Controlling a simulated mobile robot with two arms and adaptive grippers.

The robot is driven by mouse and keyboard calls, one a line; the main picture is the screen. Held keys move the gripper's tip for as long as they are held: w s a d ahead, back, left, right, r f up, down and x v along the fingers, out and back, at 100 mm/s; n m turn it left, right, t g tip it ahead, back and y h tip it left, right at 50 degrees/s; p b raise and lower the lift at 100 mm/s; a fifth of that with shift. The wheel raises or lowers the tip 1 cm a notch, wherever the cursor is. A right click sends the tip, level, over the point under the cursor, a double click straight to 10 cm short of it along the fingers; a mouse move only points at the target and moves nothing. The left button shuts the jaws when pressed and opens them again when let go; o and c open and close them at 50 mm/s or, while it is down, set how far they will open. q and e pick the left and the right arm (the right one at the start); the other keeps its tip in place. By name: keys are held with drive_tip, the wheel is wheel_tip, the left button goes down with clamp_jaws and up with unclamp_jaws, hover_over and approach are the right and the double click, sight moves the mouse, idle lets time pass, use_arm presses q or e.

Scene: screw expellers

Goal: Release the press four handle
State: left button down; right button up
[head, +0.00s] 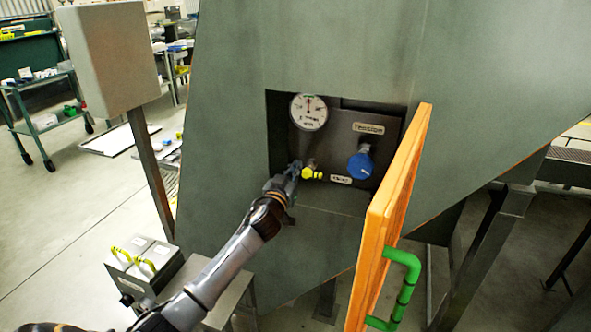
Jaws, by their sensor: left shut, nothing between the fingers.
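An orange door (385,220) stands open on the right side of a recess in the big green machine (330,45). A green bar handle (405,285) is on the door's outer face, with no gripper on it. My left gripper (296,170) is at the recess opening, left of a small yellow handle (312,174). The gripper is shut with nothing in it; whether it touches the yellow handle I cannot tell. A blue knob (361,165) is to the right on the same dark panel. No marking reading press four is legible. My right gripper is not in view.
A round gauge (309,112) and a Tension label (368,128) are on the panel. A grey box on a post (110,55) stands left. A control box (145,265) with yellow handles is at lower left. Open floor lies at far left.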

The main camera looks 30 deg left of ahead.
use_arm(q)
drive_tip(key=shift+a+f+n, duration=0.1)
drive_tip(key=shift+f+n, duration=0.2)
drive_tip(key=shift+n, duration=0.7)
drive_tip(key=shift+s+a+f+n, duration=0.1)
drive_tip(key=shift+f+n, duration=0.1)
drive_tip(key=shift+n, duration=0.6)
drive_tip(key=n, duration=0.2)
drive_tip(key=f+n+p, duration=0.1)
drive_tip(key=n, duration=0.1)
drive_tip(key=shift+a+n+y, duration=0.1)
drive_tip(key=shift+n+y, duration=0.2)
drive_tip(key=shift+n, duration=0.1)
drive_tip(key=n, duration=0.2)
drive_tip(key=f+n+p, duration=0.1)
drive_tip(key=n+p, duration=0.1)
drive_tip(key=n, duration=0.1)
drive_tip(key=shift+f+n+g, duration=0.3)
drive_tip(key=shift+d+f+n+p, duration=0.15)
drive_tip(key=shift+d+f+n, duration=0.05)
drive_tip(key=shift+n, duration=0.65)
drive_tip(key=shift+d+f+n+p, duration=0.2)
drive_tip(key=shift+d+n, duration=0.05)
drive_tip(key=shift+n, duration=0.65)
drive_tip(key=shift+d+f+n+p, duration=0.15)
drive_tip(key=shift+d+f+n, duration=0.05)
drive_tip(key=shift+n, duration=0.65)
drive_tip(key=shift+w, duration=0.2)
